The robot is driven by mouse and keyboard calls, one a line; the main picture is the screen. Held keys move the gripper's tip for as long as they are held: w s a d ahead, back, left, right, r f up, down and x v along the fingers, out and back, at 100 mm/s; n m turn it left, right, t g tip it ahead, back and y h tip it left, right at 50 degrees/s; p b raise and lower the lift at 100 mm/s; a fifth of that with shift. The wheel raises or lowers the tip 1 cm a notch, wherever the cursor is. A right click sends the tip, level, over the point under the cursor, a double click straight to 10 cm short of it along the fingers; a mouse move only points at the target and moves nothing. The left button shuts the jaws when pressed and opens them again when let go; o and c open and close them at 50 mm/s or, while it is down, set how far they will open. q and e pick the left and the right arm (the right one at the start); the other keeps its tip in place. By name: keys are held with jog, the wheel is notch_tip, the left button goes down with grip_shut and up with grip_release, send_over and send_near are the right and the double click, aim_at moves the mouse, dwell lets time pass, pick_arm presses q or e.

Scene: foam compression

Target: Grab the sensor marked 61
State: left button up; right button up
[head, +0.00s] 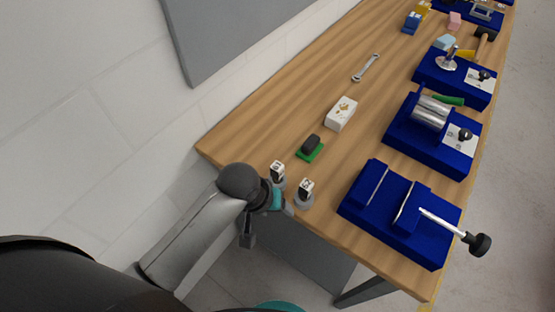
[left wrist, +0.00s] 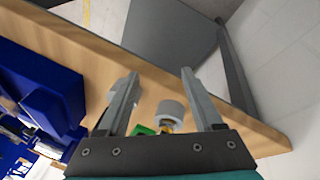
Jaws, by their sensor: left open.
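Two small sensors with white, dark-marked tops on grey round bases stand at the near left corner of the table, the left sensor (head: 277,171) and the right sensor (head: 305,188). Their numbers are too small to read, so I cannot tell which is 61. My left gripper (head: 270,216) is open beside them, close to the left sensor and at the table's edge. In the left wrist view, the open fingers (left wrist: 160,73) point over the table edge. One grey round base (left wrist: 172,110) shows between them, and another is partly hidden behind the left finger. My right gripper is not in view.
A green pad with a dark block (head: 311,147), a white box (head: 341,114) and a wrench (head: 366,67) lie behind the sensors. A blue vise-like fixture (head: 430,237) stands to the right, with more blue fixtures beyond. Bare wood (head: 255,124) lies at the left.

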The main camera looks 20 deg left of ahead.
pick_arm(q)
notch_tip(320, 180, up, 10)
jog(key=w+d+n+p, duration=0.1)
jog(key=d+p, duration=0.1)
notch_tip(320, 180, up, 10)
jog(key=n+g+y+p, duration=0.1)
jog(key=n+g+y, duration=0.15)
jog(key=n, duration=0.85)
send_over(277, 166)
jog(key=shift+g, duration=0.25)
jog(key=f, duration=0.9)
jog(key=shift+w+a+f+b, duration=0.15)
jog(key=shift+w+a+b, duration=0.05)
jog(key=shift+a+b, duration=0.15)
jog(key=shift+s+d+f, duration=0.1)
jog(key=shift+d+f, duration=0.05)
jog(key=shift+f, duration=1.35)
jog(key=shift+s+d+f, duration=0.1)
jog(key=shift+d+f, duration=0.05)
jog(key=shift+f, duration=1.3)
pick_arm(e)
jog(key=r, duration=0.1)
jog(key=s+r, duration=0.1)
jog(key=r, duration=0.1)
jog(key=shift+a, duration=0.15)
pick_arm(q)
jog(key=shift+c, duration=0.2)
grip_shut()
